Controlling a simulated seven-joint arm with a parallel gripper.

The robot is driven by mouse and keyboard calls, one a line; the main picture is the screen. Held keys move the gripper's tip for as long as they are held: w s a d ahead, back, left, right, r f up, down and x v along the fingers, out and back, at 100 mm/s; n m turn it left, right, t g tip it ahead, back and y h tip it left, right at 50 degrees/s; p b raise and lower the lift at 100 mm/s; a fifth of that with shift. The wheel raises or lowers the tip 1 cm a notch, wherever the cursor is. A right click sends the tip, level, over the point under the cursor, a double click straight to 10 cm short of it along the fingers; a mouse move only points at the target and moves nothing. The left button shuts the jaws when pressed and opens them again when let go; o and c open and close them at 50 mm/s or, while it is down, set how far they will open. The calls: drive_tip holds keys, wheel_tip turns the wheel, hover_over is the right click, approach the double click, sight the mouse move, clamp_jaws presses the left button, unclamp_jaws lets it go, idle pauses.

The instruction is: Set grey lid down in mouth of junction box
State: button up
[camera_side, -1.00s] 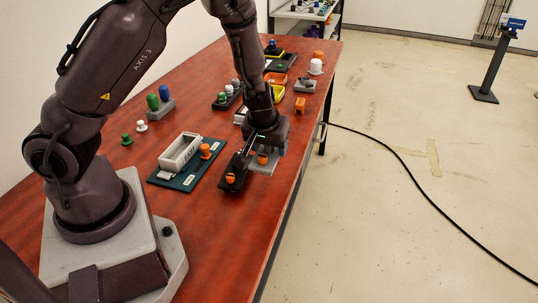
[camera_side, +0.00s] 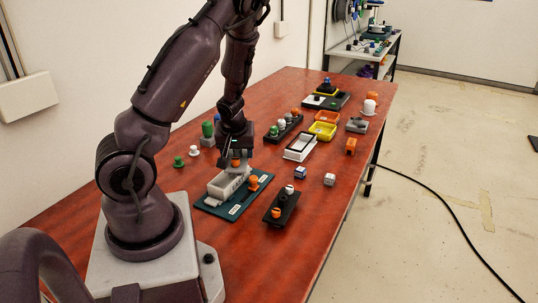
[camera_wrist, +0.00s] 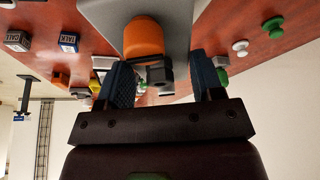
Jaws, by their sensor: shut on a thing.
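The junction box (camera_side: 230,194) is a light grey open box on a dark green base plate (camera_side: 238,209). The lid is over the box's far end; whether they touch I cannot tell. The box is hidden in the wrist view.
An orange knob (camera_side: 254,183) stands on the base plate beside the box. A black block (camera_side: 281,208) with knobs lies to the right. Two small labelled cubes, (camera_side: 300,173) and (camera_side: 329,180), lie beyond it. A white tray (camera_side: 300,147) and yellow bin (camera_side: 322,131) stand farther back.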

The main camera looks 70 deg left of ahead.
drive_tip(key=shift+s+a+f+m+t+h, duration=0.25)
drive_tip(key=shift+s+f+m, duration=0.2)
drive_tip(key=shift+m, duration=0.45)
drive_tip(key=shift+s+a+f+m+t+h, duration=0.15)
drive_tip(key=shift+s+a+f+m+t, duration=0.25)
drive_tip(key=shift+m, duration=0.5)
drive_tip(key=shift+s+a+f+m+t+h, duration=0.25)
drive_tip(key=shift+s+f+m, duration=0.2)
drive_tip(key=shift+m, duration=0.45)
drive_tip(key=shift+f, duration=0.65)
drive_tip(key=shift+f, duration=0.4)
drive_tip(key=shift+f, duration=0.5)
drive_tip(key=o, duration=1.3)
